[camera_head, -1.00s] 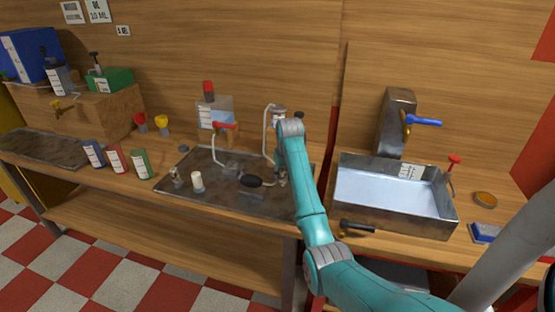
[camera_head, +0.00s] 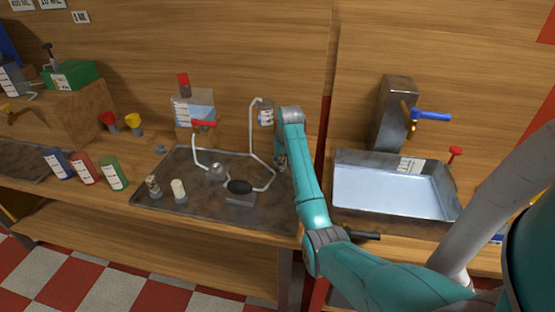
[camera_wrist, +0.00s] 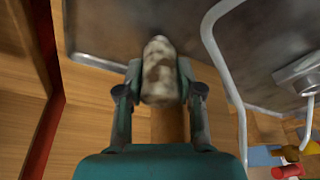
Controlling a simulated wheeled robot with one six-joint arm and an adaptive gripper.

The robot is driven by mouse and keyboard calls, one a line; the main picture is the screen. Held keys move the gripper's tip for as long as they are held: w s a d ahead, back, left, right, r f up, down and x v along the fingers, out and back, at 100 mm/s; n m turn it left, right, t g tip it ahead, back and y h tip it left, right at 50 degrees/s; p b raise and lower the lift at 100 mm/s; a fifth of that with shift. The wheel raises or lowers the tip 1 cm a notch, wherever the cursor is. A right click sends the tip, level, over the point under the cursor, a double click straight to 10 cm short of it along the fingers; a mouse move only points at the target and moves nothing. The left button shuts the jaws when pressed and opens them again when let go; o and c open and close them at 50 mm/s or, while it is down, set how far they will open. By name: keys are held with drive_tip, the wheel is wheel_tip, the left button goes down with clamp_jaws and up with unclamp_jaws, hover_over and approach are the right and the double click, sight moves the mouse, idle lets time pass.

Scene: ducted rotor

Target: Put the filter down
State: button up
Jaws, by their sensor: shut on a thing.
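In the wrist view a mottled white and brown filter (camera_wrist: 160,62), a rounded cylinder, is between the fingers of my gripper (camera_wrist: 160,88). The gripper is shut on it. Behind it in that view are the metal tray and the wood of the bench. In the head view my gripper (camera_head: 281,160) is at the right end of the dark metal tray (camera_head: 215,212), mostly hidden by my arm, and the filter cannot be made out there. Whether the filter touches the tray is not clear. A mottled cylinder (camera_head: 153,186) and a white cylinder (camera_head: 179,190) stand on the tray's left front.
A bent white tube (camera_head: 252,125) rises from the tray, also seen in the wrist view (camera_wrist: 222,75). A dark-topped block (camera_head: 240,194) is at the tray's front. A metal sink (camera_head: 395,188) stands to the right. Blue, red and green cans (camera_head: 113,173) stand at left.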

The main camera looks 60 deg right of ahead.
drive_tip(key=shift+f, duration=0.3)
drive_tip(key=shift+f, duration=0.15)
drive_tip(key=o, duration=1.1)
